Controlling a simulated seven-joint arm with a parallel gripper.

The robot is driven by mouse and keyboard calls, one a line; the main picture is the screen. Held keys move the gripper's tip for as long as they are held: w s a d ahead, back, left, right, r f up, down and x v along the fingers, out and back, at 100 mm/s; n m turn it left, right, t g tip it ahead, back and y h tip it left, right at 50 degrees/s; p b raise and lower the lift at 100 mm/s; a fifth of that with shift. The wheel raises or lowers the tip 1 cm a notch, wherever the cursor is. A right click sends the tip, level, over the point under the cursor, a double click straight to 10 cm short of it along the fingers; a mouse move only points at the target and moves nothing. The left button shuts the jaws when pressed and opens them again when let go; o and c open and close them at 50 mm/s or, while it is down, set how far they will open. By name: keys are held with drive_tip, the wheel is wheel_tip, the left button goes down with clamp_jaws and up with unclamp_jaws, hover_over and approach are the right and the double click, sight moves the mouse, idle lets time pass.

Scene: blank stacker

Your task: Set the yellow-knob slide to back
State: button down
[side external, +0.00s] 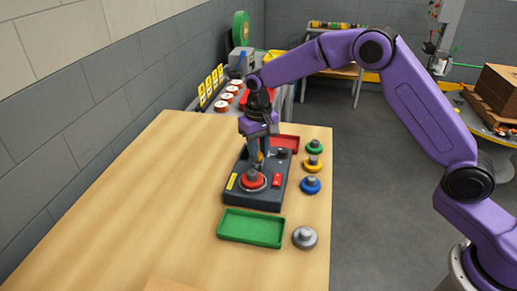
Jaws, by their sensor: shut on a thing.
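The dark grey stacker box (262,199) sits on the wooden table, with a yellow label on its left edge. A small patch of yellow, the slide's knob (261,156), shows at my gripper's fingers toward the rear of the box. My gripper (258,159) points down over the box and is shut on this knob. The fingers hide most of the knob and its slot, so the slide's exact position cannot be told. A red round piece with a grey knob (252,180) is on the front part of the box, just before my gripper. A red switch (277,180) is to its right.
A green tray (250,228) lies in front of the box, and a red tray (290,138) behind it. Green (314,147), yellow (313,163), blue (311,186) and grey (304,238) knobbed discs line the right. The table's left side is clear.

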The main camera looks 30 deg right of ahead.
drive_tip(key=shift+w+d, duration=1.25)
drive_tip(key=c, duration=0.9)
unclamp_jaws()
drive_tip(key=shift+r, duration=0.25)
wheel_tip(320, 180, up, 17)
